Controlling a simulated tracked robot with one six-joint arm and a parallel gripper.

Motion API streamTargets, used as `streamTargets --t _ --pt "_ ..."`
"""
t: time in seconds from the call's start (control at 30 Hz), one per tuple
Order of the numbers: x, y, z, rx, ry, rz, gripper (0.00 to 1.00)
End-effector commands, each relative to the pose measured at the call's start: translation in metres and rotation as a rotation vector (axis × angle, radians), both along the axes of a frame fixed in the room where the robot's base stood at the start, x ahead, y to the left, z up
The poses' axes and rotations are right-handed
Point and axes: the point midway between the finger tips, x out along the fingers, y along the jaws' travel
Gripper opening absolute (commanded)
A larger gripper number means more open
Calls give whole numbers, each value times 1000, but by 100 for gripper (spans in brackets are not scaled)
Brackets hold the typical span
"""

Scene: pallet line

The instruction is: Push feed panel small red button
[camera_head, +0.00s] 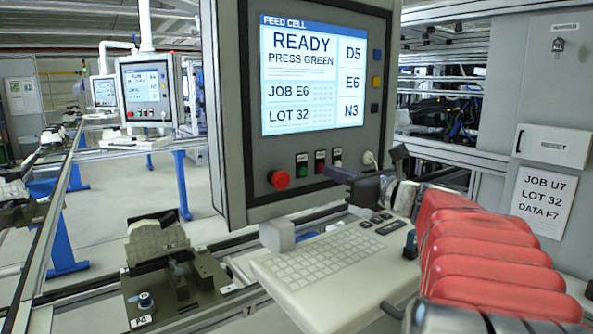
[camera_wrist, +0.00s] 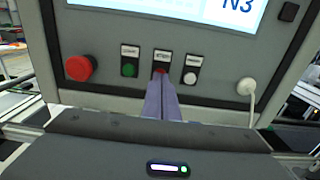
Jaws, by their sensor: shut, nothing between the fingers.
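The feed panel (camera_head: 232,120) is a grey box with a screen reading FEED CELL, READY, PRESS GREEN. The small red button (camera_head: 320,168) sits in its lower row between a green button (camera_head: 302,171) and a white button (camera_head: 338,163). In the wrist view the small red button (camera_wrist: 160,70) shows just above my fingertips, its lower part covered by them. My gripper (camera_wrist: 161,82) is shut and empty, pointing at the panel. In the head view my gripper (camera_head: 328,172) is close to the panel, just right of and below the red button. I cannot tell whether they touch.
A large red mushroom button (camera_head: 279,180) is left of the green one; it also shows in the wrist view (camera_wrist: 80,68). A white cable plug (camera_wrist: 246,87) is at the right. A keyboard (camera_head: 325,265) lies below the panel. A fixture (camera_head: 165,265) stands lower left.

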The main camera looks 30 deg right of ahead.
Motion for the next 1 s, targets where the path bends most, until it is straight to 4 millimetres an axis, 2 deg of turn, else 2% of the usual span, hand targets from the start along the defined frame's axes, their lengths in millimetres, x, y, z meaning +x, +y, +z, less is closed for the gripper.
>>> streamTargets --t 0.7,1.0 --pt "-30 -1 1 0 -1 -1 0" --pt "-33 -1 0 0 0 0 0"
